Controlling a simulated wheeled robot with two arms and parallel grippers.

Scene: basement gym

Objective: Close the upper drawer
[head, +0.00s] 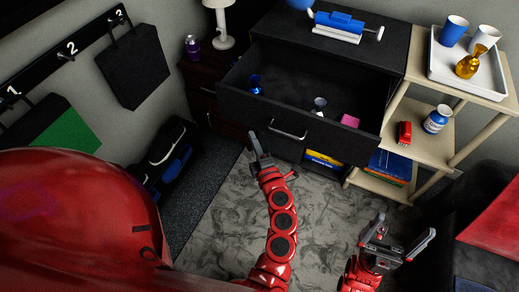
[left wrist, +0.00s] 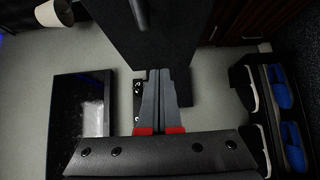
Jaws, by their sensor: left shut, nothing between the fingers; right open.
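The upper drawer (head: 245,113) of the black cabinet (head: 388,50) is pulled out in the head view. My left gripper (head: 259,153) is shut and empty, just in front of the drawer front, left of and below the handle. In the left wrist view the shut fingers (left wrist: 160,90) point at a dark panel, with a handle bar (left wrist: 140,14) above; contact cannot be told. My right gripper (head: 400,240) is open and empty, over the floor at right.
A wooden shelf (head: 412,107) with a white tray (head: 440,68), a red toy (head: 404,133) and a blue jar (head: 436,119) stands right of the cabinet. A shoe rack (head: 172,155) is at left.

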